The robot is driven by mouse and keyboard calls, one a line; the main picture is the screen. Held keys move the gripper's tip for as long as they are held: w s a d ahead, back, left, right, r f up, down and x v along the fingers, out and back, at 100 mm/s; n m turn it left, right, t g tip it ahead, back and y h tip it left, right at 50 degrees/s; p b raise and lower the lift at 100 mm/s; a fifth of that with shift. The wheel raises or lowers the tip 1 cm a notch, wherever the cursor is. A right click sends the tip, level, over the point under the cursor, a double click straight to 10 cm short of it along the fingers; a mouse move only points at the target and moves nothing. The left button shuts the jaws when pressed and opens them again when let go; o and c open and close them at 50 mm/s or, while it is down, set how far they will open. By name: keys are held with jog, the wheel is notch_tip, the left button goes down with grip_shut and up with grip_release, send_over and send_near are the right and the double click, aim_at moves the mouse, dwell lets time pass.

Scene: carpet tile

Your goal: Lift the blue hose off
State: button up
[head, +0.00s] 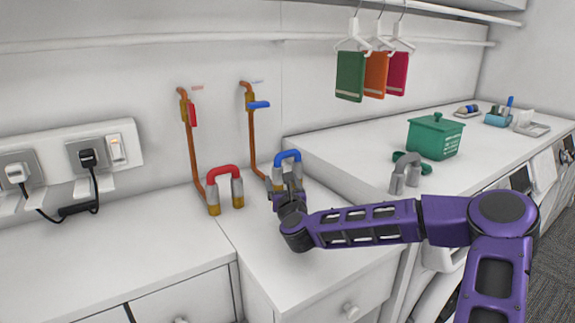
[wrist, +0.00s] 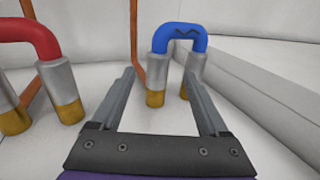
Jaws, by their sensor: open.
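The blue hose (head: 287,156) is a short U-shaped bend with grey sleeves, standing on the white counter below the right copper pipe. In the wrist view the blue hose (wrist: 181,38) shows its arch on top and two brass ends below. My gripper (head: 283,186) is in front of it, with jaws open. In the wrist view my gripper (wrist: 160,75) has one finger on each side of the hose's legs, in the picture. I cannot tell whether the fingertips reach it. The hose's lower part is partly hidden by my gripper in the head view.
A red hose (head: 224,178) stands close to the left, also in the wrist view (wrist: 30,40). Copper pipes (head: 252,135) run up the wall behind. A grey U-shaped piece (head: 405,175) and a green box (head: 435,136) are on the right counter. Sockets (head: 62,165) are at left.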

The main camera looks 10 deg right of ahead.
aim_at(279, 172)
jog(key=shift+w+a+r, duration=0.1)
jog(key=shift+w+r, duration=0.15)
jog(key=shift+w, duration=1.1)
jog(key=shift+w+a+r, duration=0.1)
jog(key=shift+w+r, duration=0.1)
jog(key=shift+w, duration=1.1)
grip_shut()
